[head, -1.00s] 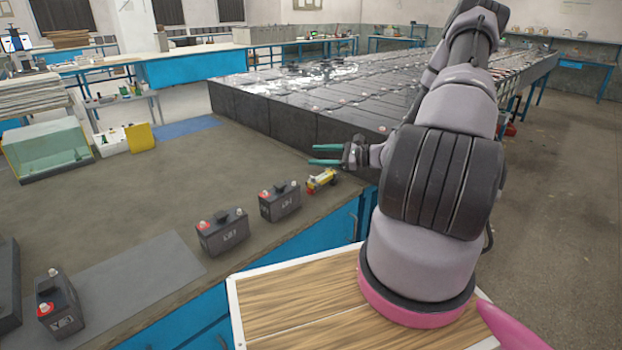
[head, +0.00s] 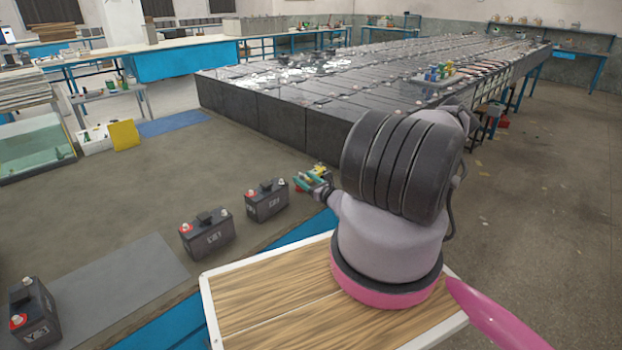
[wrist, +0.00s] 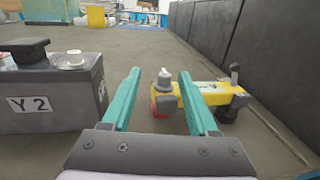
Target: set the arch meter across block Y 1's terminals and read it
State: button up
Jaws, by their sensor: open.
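The yellow arch meter (wrist: 213,94) lies on the bench just ahead of my gripper (wrist: 160,74) in the wrist view. Its red-and-grey end shows between my open teal fingers; the right finger hides part of its body. In the head view the meter (head: 319,170) is partly hidden behind my gripper (head: 308,182). The block marked Y 2 (wrist: 55,90) stands left of my fingers; it seems to be the nearest block (head: 267,200) in the head view.
Another dark block (head: 207,235) stands between those two, its label unclear. A long dark battery bank (head: 280,118) rises close behind and right of my gripper. A grey mat (head: 110,285) lies near the far-left block. The bench middle is mostly clear.

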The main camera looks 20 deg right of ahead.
jog(key=x, duration=0.6)
jog(key=shift+w+d+f, duration=0.2)
jog(key=shift+d, duration=0.1)
grip_shut()
dwell(1.1)
